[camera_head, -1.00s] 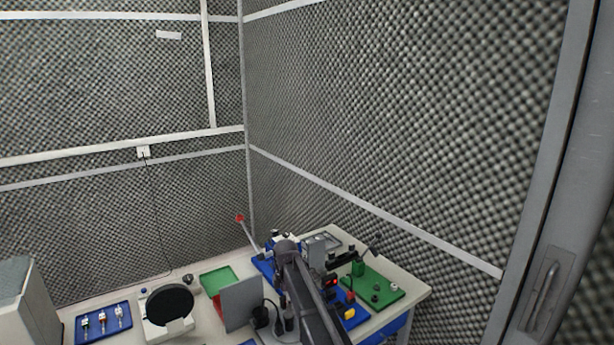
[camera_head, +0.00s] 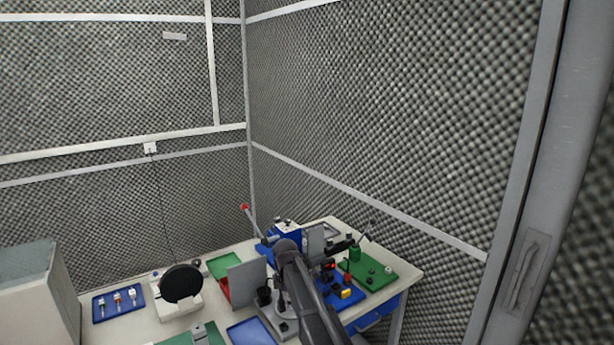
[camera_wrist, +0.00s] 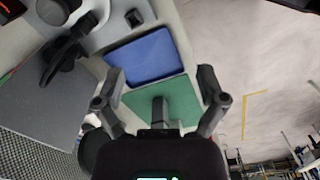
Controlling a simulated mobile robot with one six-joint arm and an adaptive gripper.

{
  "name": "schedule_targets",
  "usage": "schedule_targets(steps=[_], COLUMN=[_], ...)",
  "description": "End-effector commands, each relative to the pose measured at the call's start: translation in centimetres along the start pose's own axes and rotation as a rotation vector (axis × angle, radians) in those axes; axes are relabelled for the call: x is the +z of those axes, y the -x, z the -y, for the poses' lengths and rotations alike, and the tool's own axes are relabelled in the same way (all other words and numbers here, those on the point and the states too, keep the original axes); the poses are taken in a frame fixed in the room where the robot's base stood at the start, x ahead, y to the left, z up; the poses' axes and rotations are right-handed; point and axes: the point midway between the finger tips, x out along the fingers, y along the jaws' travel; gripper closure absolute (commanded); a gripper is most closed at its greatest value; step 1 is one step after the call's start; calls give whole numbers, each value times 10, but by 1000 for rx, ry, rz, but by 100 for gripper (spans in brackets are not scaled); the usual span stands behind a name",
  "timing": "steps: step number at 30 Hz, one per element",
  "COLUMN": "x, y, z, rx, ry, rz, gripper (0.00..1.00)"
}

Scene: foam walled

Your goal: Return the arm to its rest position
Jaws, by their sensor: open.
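My gripper (camera_wrist: 160,82) shows in the wrist view with its two dark fingers spread apart and nothing between them. It hangs above the edge of the bench, with a green mat (camera_wrist: 172,108) and a blue tray (camera_wrist: 143,56) below it. In the head view my dark arm reaches over the right part of the bench (camera_head: 232,309). The gripper itself cannot be made out there. The same blue tray (camera_head: 250,332) lies left of the arm in the head view.
A grey upright panel (camera_head: 247,284), a round black disc on a white stand (camera_head: 181,284) and a blue tray of small parts (camera_head: 118,302) stand left of the arm. A green board (camera_head: 376,274) lies to its right. Foam walls (camera_head: 390,120) close off the back and right.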

Motion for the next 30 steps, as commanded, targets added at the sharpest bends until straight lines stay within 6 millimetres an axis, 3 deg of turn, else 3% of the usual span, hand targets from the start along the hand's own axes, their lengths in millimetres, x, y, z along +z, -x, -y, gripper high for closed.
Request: schedule_targets(steps=[11, 20, 30], x=[22, 53, 110], y=[-10, -24, -56], z=[25, 64, 156], rx=[0, 0, 0], ry=[-144, -370, -886], rz=[0, 0, 1], gripper=[10, 10, 10])
